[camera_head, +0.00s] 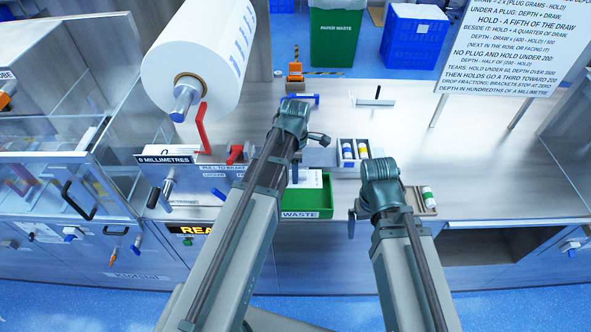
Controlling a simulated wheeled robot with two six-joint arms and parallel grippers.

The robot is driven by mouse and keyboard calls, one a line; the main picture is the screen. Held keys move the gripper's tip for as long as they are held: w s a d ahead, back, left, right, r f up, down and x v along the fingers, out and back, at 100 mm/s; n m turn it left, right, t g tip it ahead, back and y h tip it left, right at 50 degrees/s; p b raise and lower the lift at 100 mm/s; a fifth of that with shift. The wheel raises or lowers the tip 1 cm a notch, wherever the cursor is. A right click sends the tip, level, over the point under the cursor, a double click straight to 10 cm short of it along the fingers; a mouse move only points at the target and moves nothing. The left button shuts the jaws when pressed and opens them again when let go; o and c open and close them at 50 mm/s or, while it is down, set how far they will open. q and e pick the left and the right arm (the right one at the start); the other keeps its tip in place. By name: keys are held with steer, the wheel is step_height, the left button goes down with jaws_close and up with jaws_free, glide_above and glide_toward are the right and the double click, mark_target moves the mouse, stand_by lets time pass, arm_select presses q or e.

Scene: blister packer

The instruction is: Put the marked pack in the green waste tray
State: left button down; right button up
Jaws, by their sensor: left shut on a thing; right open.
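The green waste tray (312,212), labelled WASTE, sits at the front edge of the worktop, partly covered by my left arm. A white piece with printed marks (311,179) shows at its back; I cannot tell if it is a pack or whether it lies inside. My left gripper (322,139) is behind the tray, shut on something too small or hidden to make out. My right gripper (352,224) is open, right of the tray, its fingers mostly hidden by its wrist. I cannot pick out a mark on any pack.
Another small tray (424,201) is to the right. A large film roll (200,55) and red lever (203,128) are at left. A sign (517,40) stands at back right.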

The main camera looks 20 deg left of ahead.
arm_select(q)
steer(key=shift+f, duration=0.1)
stand_by(0.3)
steer(key=b, duration=0.9)
glide_above(295, 198)
step_height(295, 198, down, 9)
steer(key=shift+f, duration=0.1)
steer(key=shift+c, duration=1.4)
jaws_free()
steer(key=shift+r, duration=0.2)
step_height(295, 198, up, 14)
steer(key=p, duration=1.3)
steer(key=shift+f+p, duration=0.1)
steer(key=shift+p, duration=0.25)
steer(key=shift+f, duration=0.15)
